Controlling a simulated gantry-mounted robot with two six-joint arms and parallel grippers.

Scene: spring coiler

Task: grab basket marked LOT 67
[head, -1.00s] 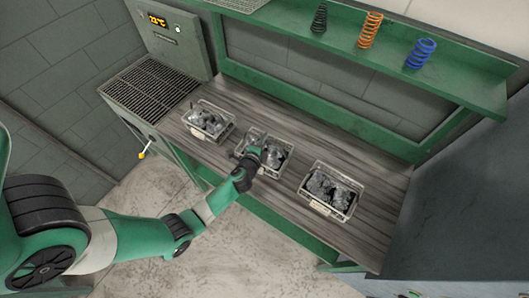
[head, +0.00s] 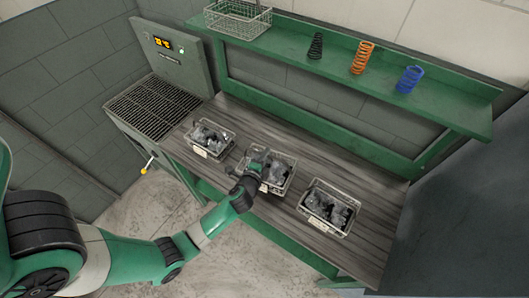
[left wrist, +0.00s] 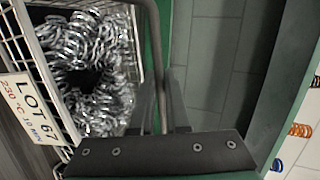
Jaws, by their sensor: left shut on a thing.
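The basket marked LOT 67 (left wrist: 70,150) is a wire basket full of shiny coiled springs. In the left wrist view its white label (left wrist: 35,108) reads LOT 67, 230 °C, 10 min. In the head view it is the middle basket (head: 290,180) of three on the bench. My left gripper (head: 258,168) is at this basket, shut on its handle (left wrist: 158,60). The dark finger (left wrist: 165,152) hides part of the grip. I cannot tell whether the basket is clear of the bench. My right gripper is not in view.
Similar baskets stand to the left (head: 211,139) and right (head: 329,206) on the wooden bench (head: 340,165). A green shelf (head: 290,50) above holds black, orange and blue springs and an empty wire basket (head: 238,18). A grated machine (head: 155,105) stands at left.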

